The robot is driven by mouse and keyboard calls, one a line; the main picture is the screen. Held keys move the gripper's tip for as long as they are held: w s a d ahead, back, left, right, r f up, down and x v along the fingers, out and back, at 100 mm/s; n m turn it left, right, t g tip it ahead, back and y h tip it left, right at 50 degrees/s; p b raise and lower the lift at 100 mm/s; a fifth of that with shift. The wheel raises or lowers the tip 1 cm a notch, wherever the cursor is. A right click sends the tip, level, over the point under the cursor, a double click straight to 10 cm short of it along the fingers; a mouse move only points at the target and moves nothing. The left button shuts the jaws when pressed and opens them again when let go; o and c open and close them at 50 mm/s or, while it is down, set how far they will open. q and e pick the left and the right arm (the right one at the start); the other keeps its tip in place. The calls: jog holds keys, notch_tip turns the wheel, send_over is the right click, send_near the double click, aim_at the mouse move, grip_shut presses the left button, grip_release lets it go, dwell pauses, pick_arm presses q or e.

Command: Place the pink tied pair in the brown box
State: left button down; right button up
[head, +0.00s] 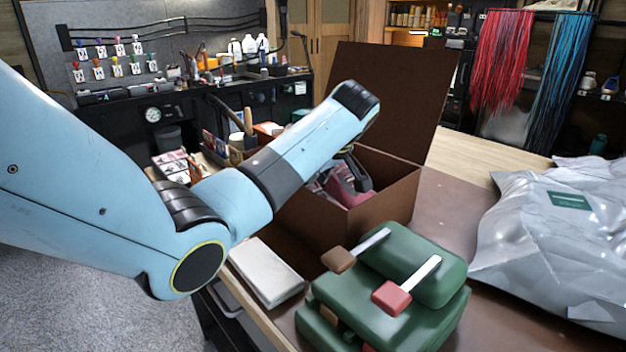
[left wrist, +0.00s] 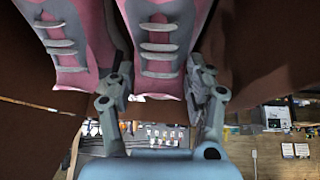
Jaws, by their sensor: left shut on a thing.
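The brown box (head: 330,222) stands on the table with its lid (head: 395,95) raised at the back. My left gripper (head: 355,172) is down at the box opening, shut on the pink tied pair (head: 345,190). In the left wrist view the pair shows as two pink sneakers (left wrist: 188,18) side by side with grey laces. The fingers of my left gripper (left wrist: 160,92) lie on either side of one sneaker. Brown box walls (left wrist: 275,50) flank the pair there. Whether the soles touch the box floor is hidden. My right gripper is in neither view.
A green padded piece (head: 385,310) with brown-ended and red-ended straps sits in front of the box. A white slab (head: 265,272) lies to its left. A silvery plastic bag (head: 550,235) fills the table's right side. Tools and bottles line the bench behind.

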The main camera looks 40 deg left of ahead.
pick_arm(q)
jog(key=c, duration=0.8)
grip_release()
jog(key=shift+o, duration=0.2)
jog(key=v, duration=1.2)
jog(key=shift+b, duration=0.35)
